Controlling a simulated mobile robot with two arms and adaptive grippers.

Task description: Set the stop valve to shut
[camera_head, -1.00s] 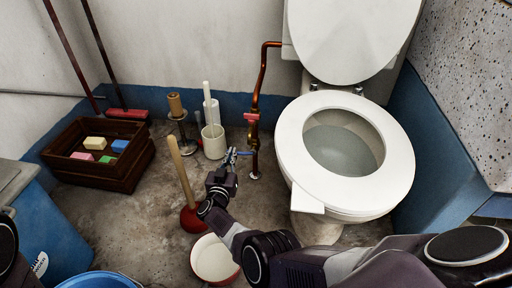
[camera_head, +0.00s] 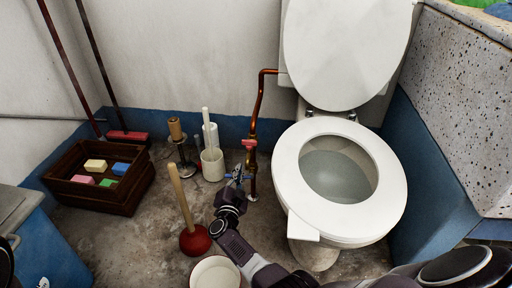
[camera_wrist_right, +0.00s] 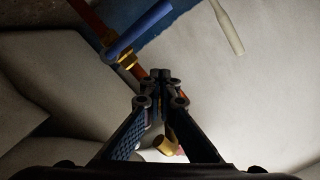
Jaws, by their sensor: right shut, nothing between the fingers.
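A copper pipe (camera_head: 261,95) runs down the wall left of the toilet to the floor. On it are a red handle (camera_head: 249,144) and, lower down, a blue lever (camera_head: 238,177) pointing left from the pipe. In the right wrist view the blue lever (camera_wrist_right: 140,29) lies slantwise beside a brass fitting (camera_wrist_right: 127,60). My right gripper (camera_head: 235,177) is close to the blue lever; its fingers (camera_wrist_right: 160,77) are closed together and empty. I cannot tell whether they touch the lever. My left gripper is out of view.
The toilet (camera_head: 340,185) stands right of the pipe. A plunger (camera_head: 193,239), a white bowl (camera_head: 215,273) and a brush holder (camera_head: 212,165) stand nearby on the left. A wooden crate (camera_head: 122,198) holds coloured blocks. Some floor between crate and plunger is clear.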

